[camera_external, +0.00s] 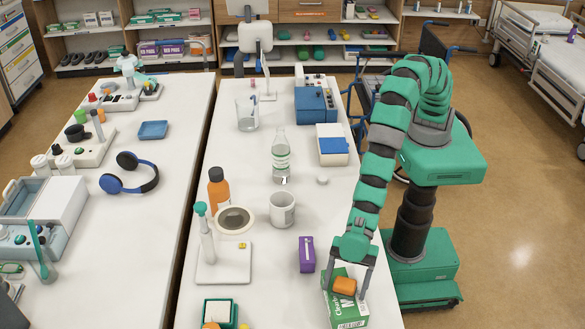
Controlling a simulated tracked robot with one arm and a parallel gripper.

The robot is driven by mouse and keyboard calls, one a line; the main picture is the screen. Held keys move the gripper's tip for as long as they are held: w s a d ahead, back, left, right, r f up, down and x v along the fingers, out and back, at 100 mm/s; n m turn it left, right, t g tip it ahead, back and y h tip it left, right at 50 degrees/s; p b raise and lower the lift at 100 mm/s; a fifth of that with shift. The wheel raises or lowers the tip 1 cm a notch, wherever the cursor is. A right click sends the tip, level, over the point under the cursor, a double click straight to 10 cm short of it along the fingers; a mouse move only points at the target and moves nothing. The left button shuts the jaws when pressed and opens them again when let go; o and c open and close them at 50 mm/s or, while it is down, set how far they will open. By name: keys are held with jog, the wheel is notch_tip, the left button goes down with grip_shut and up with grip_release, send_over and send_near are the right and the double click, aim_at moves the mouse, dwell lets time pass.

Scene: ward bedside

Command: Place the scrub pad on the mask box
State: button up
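The scrub pad appears to be the small orange block (344,286) at the near right of the middle table. It shows on top of a green and white printed box (350,317), which may be the mask box; its lettering is too small to read surely. My gripper (346,291) points down over the block, one finger on each side. The fingers stand wider than the block, with small gaps visible, so it looks open. Contact between the block and the box top is hard to see from this angle.
A purple box (307,254) stands just left of the green box. A green-edged tray (218,312) lies at the near left.

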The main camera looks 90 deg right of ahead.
jog(key=shift+r, duration=0.15)
jog(key=shift+s+d+r, duration=0.2)
jog(key=shift+d+r, duration=0.1)
jog(key=shift+d, duration=0.25)
jog(key=v, duration=1)
jog(key=shift+d+r, duration=0.15)
jog(key=shift+d, duration=0.15)
jog(key=shift+s, duration=0.15)
